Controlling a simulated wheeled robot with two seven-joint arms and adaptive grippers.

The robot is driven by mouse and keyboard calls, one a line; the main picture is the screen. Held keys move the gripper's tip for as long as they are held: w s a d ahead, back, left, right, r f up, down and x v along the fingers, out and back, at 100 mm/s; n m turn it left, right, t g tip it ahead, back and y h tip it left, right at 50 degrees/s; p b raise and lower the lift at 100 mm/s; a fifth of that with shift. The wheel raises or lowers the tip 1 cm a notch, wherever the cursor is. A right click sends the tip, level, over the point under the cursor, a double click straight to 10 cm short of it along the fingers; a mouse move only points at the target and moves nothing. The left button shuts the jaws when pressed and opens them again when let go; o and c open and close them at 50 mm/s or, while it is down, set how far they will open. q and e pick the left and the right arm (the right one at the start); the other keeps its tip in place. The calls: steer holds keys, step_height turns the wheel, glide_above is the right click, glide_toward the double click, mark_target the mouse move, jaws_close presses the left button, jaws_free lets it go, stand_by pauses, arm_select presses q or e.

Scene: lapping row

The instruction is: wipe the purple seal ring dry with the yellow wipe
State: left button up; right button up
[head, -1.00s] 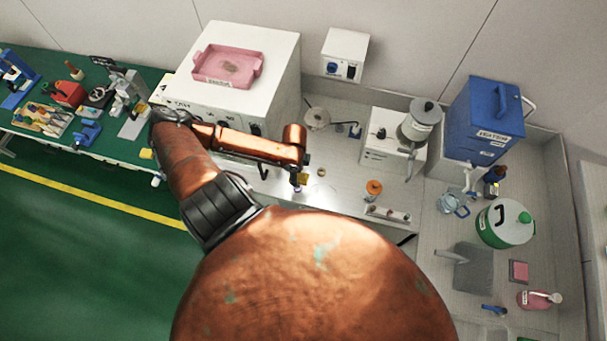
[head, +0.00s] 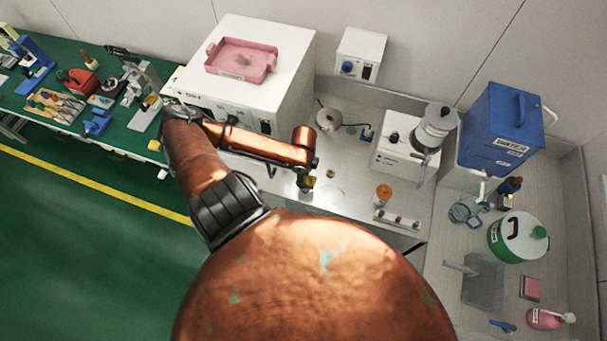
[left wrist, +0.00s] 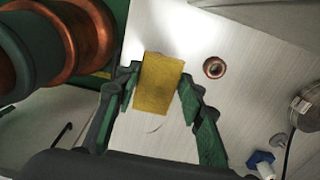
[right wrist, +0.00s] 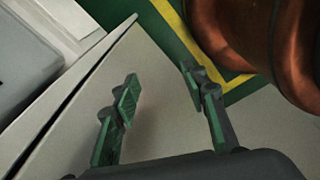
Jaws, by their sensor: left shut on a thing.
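My left gripper (left wrist: 158,88) is shut on the yellow wipe (left wrist: 160,82), which hangs between its fingertips over the pale bench. In the head view the wipe (head: 310,181) shows at the arm's end, low over or on the bench. A tiny purple patch (head: 305,190) shows just below it, perhaps the purple seal ring; it is too small to be sure, and whether the wipe touches it cannot be told. In the left wrist view no purple ring shows clearly. My right gripper (right wrist: 160,88) is open and empty in the right wrist view.
An orange-topped jar (head: 383,192) and a rack (head: 397,220) stand to the right. A white cabinet (head: 283,95) with a pink tray (head: 243,58) stands behind the arm. My own copper arm hides the front middle.

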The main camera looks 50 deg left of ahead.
arm_select(q)
steer(key=shift+f+b, duration=2.2)
steer(key=shift+b, duration=0.3)
steer(key=shift+f+b, duration=0.3)
steer(key=shift+f, duration=0.25)
steer(key=shift+d+r, duration=0.1)
steer(key=shift+d+b, duration=0.55)
steer(key=shift+d, duration=0.25)
steer(key=shift+a+b, duration=0.55)
steer(key=shift+a, duration=0.3)
steer(key=shift+d, duration=0.15)
steer(key=shift+d+p, duration=0.65)
steer(key=shift+d, duration=0.1)
steer(key=shift+a+p, duration=0.45)
steer(key=shift+a, duration=0.55)
steer(key=shift+p, duration=0.5)
steer(key=shift+r, duration=0.85)
steer(key=shift+r+p, duration=3.05)
steer(key=shift+p, duration=0.9)
